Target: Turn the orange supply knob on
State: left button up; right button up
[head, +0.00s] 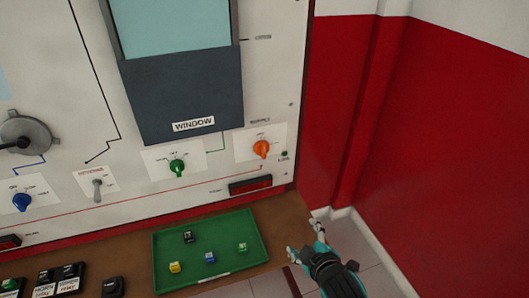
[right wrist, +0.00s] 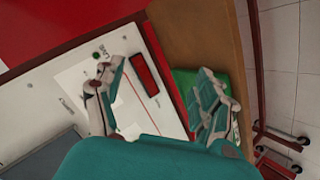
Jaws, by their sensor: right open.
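The orange supply knob (head: 261,149) sits on a white label plate at the right side of the upright trainer panel (head: 130,165). My right gripper (head: 305,239) is open and empty, below and to the right of the knob, near the right end of the brown ledge, and not touching the knob. In the right wrist view the open fingers (right wrist: 155,82) spread in front of the panel and the green tray. The orange knob cannot be made out there; a finger covers part of the panel. My left gripper is not in view.
A dark red display (head: 250,185) is below the knob. A green tray (head: 248,226) with several small blocks lies on the brown ledge (head: 290,210). Green (head: 177,167) and blue (head: 22,201) knobs are farther left. A red wall (head: 440,150) stands at right.

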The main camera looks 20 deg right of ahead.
jog(key=w+a+r+n+t+y, duration=0.2)
jog(key=w+r+n+t, duration=0.4)
jog(key=w+r+n, duration=0.2)
jog(key=p, duration=0.2)
send_near(264, 153)
jog(key=shift+n, duration=0.4)
jog(key=w, duration=1)
jog(key=shift+a, duration=0.15)
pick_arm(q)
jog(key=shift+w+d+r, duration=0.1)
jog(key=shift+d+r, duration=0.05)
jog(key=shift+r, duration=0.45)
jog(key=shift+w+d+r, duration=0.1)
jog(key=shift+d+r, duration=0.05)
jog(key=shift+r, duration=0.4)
pick_arm(e)
jog(key=shift+c, duration=0.4)
jog(key=shift+f, duration=0.1)
jog(key=c, duration=1.1)
